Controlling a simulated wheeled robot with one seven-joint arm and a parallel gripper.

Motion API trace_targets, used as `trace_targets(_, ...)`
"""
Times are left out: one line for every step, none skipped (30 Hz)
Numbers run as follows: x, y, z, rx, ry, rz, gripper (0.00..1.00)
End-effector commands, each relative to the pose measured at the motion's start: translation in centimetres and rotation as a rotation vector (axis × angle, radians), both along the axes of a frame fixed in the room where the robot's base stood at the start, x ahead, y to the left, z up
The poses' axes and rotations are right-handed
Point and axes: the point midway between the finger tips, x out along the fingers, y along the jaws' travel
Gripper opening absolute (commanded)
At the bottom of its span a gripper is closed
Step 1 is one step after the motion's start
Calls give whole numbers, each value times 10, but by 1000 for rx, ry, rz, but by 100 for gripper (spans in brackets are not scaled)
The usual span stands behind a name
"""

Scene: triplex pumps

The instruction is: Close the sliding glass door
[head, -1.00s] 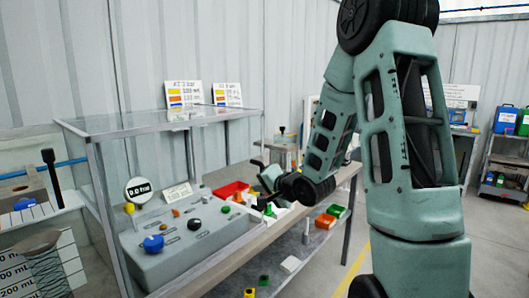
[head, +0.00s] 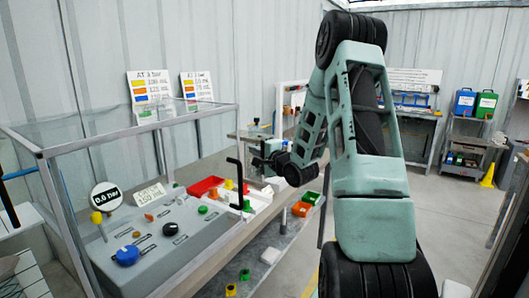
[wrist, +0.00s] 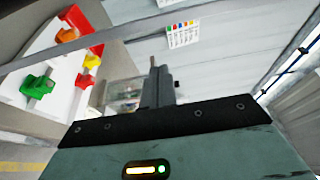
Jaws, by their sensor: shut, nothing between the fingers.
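The glass case (head: 42,152) with a thin metal frame stands on the bench at the left of the head view, around a grey control panel. A black upright handle (head: 240,182) shows near the case's right end. I cannot make out the clear door pane or how far it is slid. My gripper (head: 257,161) is just right of the handle, apparently apart from it; depth is hard to judge. In the wrist view my gripper (wrist: 160,72) is shut and empty, with its thin fingers together. The handle cannot be made out there.
The grey panel (head: 150,235) carries coloured knobs and a gauge. A red tray (head: 205,187) and coloured valves (wrist: 38,86) lie close to my gripper. Open floor (head: 420,220) lies to the right.

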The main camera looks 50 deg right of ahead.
Motion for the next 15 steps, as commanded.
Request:
trace_targets(10, -2, 3, 1, -1, 3, 0)
trace_targets(15, -3, 2, 1, 0, 3, 0)
trace_targets(13, 7, 2, 4, 1, 4, 0)
trace_targets(12, 12, 2, 4, 2, 4, 0)
trace_targets(12, 17, 2, 4, 2, 4, 0)
trace_targets(11, 21, 2, 3, 1, 3, 0)
trace_targets(10, 25, 2, 2, 1, 3, 0)
trace_targets(10, 27, 1, 2, 1, 3, 0)
trace_targets(10, 31, 1, 2, 1, 3, 0)
trace_targets(10, 33, 1, 2, 0, 2, 0)
trace_targets(10, 34, 1, 2, 0, 2, 0)
trace_targets(9, 36, 1, 1, 1, 1, 0)
trace_targets(9, 37, 0, 0, 1, 1, 0)
trace_targets(9, 37, 0, 0, 1, 1, 0)
trace_targets(9, 38, 0, 0, 0, 1, 0)
